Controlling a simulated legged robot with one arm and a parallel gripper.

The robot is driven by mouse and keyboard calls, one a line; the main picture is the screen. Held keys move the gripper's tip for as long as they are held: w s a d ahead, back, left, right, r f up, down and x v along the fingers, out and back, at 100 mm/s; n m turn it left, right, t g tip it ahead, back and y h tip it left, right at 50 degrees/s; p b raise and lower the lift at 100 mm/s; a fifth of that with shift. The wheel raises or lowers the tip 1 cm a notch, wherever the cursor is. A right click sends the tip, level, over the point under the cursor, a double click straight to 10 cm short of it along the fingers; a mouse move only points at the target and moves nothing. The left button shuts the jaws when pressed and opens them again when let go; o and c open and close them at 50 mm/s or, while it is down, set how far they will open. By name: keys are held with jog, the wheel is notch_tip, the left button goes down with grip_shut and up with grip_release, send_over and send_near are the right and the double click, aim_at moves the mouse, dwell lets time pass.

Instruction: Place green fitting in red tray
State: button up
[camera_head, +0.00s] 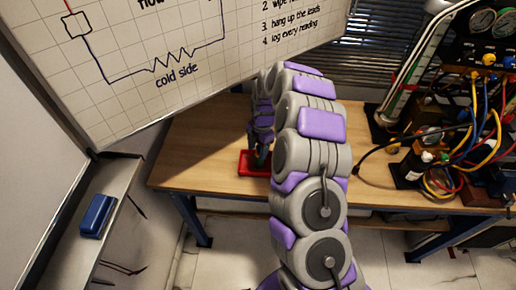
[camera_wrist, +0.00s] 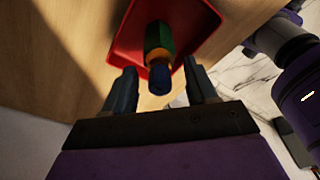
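The green fitting (camera_wrist: 158,38) has a yellow-orange band and a blue end that points toward my wrist camera. It is over the floor of the red tray (camera_wrist: 205,30) and seems to stand in it; its contact with the tray is hidden. My gripper (camera_wrist: 160,68) is open, with one finger on each side of the fitting's near end and a visible gap on both sides. In the head view, the red tray (camera_head: 250,165) lies on the wooden table, partly hidden behind my arm. A small part of the green fitting (camera_head: 262,155) shows there.
The wooden table (camera_head: 205,150) is clear left of the tray. Gauges, hoses and bottles (camera_head: 440,150) crowd its right side. A whiteboard (camera_head: 150,60) hangs over the left. A blue box-like object (camera_head: 97,215) sits on a side ledge.

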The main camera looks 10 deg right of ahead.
jog(key=shift+a+r, duration=0.1)
notch_tip(320, 180, up, 12)
jog(key=d+p, duration=0.2)
jog(key=s+a+r+m, duration=0.4)
jog(key=s+r, duration=0.3)
jog(key=s+r+m, duration=0.6)
jog(key=s, duration=0.5)
jog(key=s+d+m+g+h, duration=0.1)
jog(key=s+d+m, duration=0.1)
jog(key=s+m, duration=1.1)
jog(key=s, duration=1.1)
jog(key=shift+d+f+h, duration=0.15)
jog(key=shift+f+h, duration=0.05)
jog(key=shift+h, duration=0.1)
